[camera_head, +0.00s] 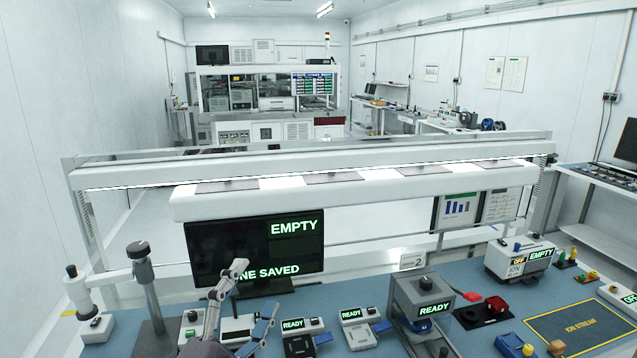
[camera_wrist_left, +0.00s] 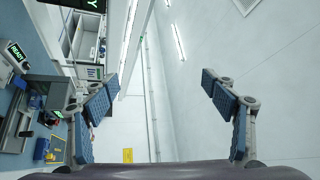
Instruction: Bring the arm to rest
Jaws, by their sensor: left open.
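My left gripper (camera_head: 256,288) is raised over the blue bench in front of the dark monitor (camera_head: 254,250). Its two fingers are spread apart with nothing between them. In the left wrist view the open gripper (camera_wrist_left: 159,80) shows both blue-padded fingers wide apart, with white wall and ceiling beyond. My right gripper is in neither view.
The blue bench (camera_head: 345,296) holds small units reading READY, a grey boxed tester (camera_head: 422,302), a unit reading EMPTY (camera_head: 520,258) and a dark mat (camera_head: 580,325). A post (camera_head: 146,290) stands left of the gripper. A white light bar (camera_head: 350,196) spans above.

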